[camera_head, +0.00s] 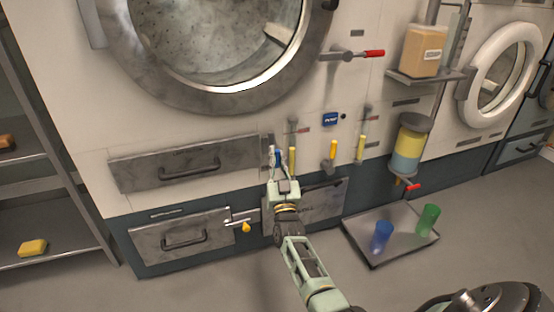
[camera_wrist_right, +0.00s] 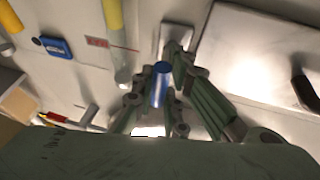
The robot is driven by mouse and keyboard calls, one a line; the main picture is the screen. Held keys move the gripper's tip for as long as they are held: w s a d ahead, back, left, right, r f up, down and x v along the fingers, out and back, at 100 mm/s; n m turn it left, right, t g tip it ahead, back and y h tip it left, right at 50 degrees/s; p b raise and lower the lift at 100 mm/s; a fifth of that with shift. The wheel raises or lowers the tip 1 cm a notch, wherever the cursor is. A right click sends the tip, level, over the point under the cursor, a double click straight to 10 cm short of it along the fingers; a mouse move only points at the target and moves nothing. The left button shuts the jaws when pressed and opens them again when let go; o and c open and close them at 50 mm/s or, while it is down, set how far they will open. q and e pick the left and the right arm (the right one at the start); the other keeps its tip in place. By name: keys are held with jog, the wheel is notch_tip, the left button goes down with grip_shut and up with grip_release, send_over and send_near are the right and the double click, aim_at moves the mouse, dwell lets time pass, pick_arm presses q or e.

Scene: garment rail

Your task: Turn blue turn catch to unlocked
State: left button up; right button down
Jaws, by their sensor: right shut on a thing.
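The blue turn catch (camera_head: 278,155) is on the machine's front panel, at the right end of the upper drawer. Its blue handle (camera_wrist_right: 160,82) shows in the wrist view between the fingers. My right gripper (camera_head: 276,159) reaches up to it from below, and its fingers (camera_wrist_right: 158,100) are shut on the blue handle. The fingers partly hide the catch's base, and I cannot read its lock position. My left gripper is not in view.
Yellow handles (camera_head: 292,160) stand close to the right of the gripper. A red-tipped lever (camera_head: 350,54) juts out above. A yellow-knobbed latch (camera_head: 246,226) sits at lower left. A tray (camera_head: 374,260) with blue and green cups is on the floor at right.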

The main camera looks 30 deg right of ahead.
jog(key=shift+d+r, duration=0.1)
jog(key=shift+r, duration=0.35)
jog(key=c, duration=1.8)
grip_release()
jog(key=shift+o, duration=0.2)
jog(key=shift+f, duration=0.15)
jog(key=shift+s+a+f, duration=0.2)
jog(key=shift+s+f, duration=0.05)
jog(key=shift+f, duration=0.05)
jog(key=v, duration=1.1)
jog(key=shift+s, duration=0.2)
jog(key=shift+r, duration=0.1)
